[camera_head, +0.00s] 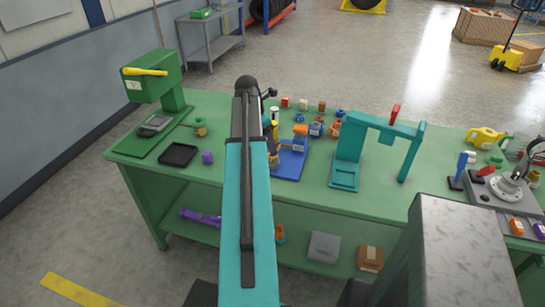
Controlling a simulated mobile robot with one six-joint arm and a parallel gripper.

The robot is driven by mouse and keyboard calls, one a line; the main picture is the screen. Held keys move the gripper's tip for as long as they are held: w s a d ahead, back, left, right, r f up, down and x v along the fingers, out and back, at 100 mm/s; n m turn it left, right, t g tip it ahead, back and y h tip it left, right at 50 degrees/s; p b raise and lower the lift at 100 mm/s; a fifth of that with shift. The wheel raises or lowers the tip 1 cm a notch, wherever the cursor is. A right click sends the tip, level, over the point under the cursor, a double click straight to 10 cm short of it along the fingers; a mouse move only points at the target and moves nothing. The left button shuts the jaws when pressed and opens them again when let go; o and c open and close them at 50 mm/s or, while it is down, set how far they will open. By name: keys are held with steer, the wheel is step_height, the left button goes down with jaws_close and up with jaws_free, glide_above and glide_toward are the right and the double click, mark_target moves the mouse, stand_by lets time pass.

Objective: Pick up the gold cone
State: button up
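I cannot make out a clear gold cone. A small gold-brown piece (200,131) lies on the green workbench (225,190), right of the green machine, but its shape is too small to confirm. My teal and black arm reaches from the bottom up over the bench. Its dark wrist parts (268,94) show at the far end, by the blue tray (290,165). The arm hides most of my gripper and part of the bench, so its fingers cannot be told apart. I see nothing clearly held.
A green machine (152,82) stands at the bench's left end, near a black tray (178,154) and purple block (207,158). A teal frame (375,125) stands right of the blue tray. Several small coloured parts lie along the back. A grey device (512,187) is at right.

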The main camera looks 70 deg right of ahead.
steer(key=shift+s+d+f, duration=0.1)
steer(key=shift+s+f, duration=0.05)
steer(key=shift+f, duration=0.4)
steer(key=shift+f, duration=0.1)
steer(key=shift+p+x, duration=1.15)
steer(key=shift+x, duration=1.35)
steer(key=shift+d, duration=0.1)
steer(key=c, duration=1.2)
steer(key=shift+r, duration=0.25)
